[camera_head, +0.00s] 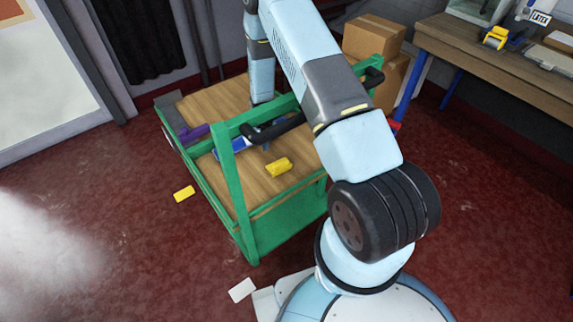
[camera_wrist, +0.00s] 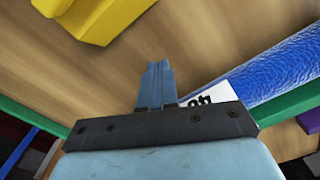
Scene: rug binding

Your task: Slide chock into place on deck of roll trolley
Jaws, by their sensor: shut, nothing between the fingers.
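The trolley has a green frame and a wooden deck (camera_head: 222,95). A yellow chock (camera_head: 278,167) lies on the deck near its front end. It also shows in the wrist view (camera_wrist: 95,18) at the upper left, cut off by the frame edge. My gripper (camera_wrist: 157,68) is shut and empty, pointing at bare deck between the chock and a blue roll (camera_wrist: 275,72) with a white label. It touches neither in the picture. In the head view the trolley's bar partly hides my gripper and the blue roll (camera_head: 230,149).
A second yellow block (camera_head: 184,194) lies on the red floor left of the trolley. A black handle (camera_head: 273,129) and green rails cross above the deck. A purple piece (camera_head: 195,132) is at the deck's left side. Cardboard boxes (camera_head: 373,37) and a workbench (camera_head: 500,52) stand right.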

